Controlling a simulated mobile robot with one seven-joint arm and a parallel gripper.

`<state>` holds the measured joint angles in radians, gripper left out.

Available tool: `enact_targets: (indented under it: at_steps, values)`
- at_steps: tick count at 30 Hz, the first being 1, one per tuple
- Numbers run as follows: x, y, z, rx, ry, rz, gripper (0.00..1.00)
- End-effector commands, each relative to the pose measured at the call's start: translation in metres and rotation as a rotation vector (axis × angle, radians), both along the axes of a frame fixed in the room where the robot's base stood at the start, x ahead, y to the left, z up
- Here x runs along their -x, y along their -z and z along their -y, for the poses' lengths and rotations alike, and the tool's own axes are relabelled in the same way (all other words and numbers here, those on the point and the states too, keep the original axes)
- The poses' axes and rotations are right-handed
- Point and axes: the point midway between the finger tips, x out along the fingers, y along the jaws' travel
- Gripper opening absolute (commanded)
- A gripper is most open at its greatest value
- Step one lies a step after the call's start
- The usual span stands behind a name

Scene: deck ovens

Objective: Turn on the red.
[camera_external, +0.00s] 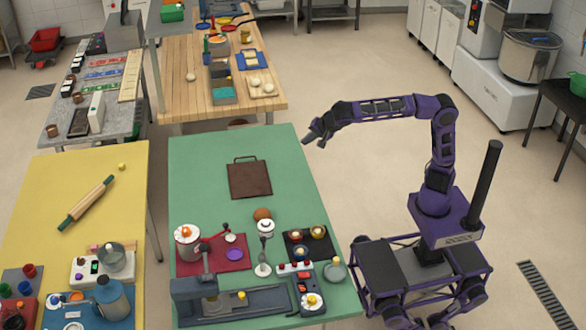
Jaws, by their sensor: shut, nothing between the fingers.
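My gripper (307,140) is above the far right corner of the green table (200,165), pointing left and a little down. It is small in view, shut and empty, and touches nothing that I can see. A small panel (294,269) with red and white parts lies near the table's front right. Which of these is "the red", and whether anything is on, I cannot tell. A red mat (238,262) carries a white and red pot (187,242).
A brown board (249,179) lies mid-table. A tall silver-white stand (264,250), a black tray (308,243) of small pots and a dark grey machine (192,300) crowd the near end. A yellow table (60,180) stands left. The green table's far end is clear.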

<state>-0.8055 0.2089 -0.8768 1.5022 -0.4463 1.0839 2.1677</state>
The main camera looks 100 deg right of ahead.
Motion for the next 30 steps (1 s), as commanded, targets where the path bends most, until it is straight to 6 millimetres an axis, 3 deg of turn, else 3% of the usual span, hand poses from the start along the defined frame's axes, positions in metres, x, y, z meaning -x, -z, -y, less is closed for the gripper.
enact_targets:
  at_steps: [1,7,12,15,18,21,30]
  values:
    - [-0.012,0.015,-0.028,-0.016,-0.054,-0.016,0.0]
    - [-0.041,0.077,-0.141,-0.117,-0.259,-0.078,0.0]
    - [-0.045,0.129,-0.228,-0.225,-0.401,-0.137,0.0]
    - [-0.041,0.151,-0.268,-0.282,-0.463,-0.167,0.0]
    - [-0.036,0.166,-0.297,-0.328,-0.506,-0.187,0.0]
    - [-0.032,0.175,-0.313,-0.357,-0.528,-0.201,0.0]
    - [-0.029,0.179,-0.323,-0.371,-0.542,-0.206,0.0]
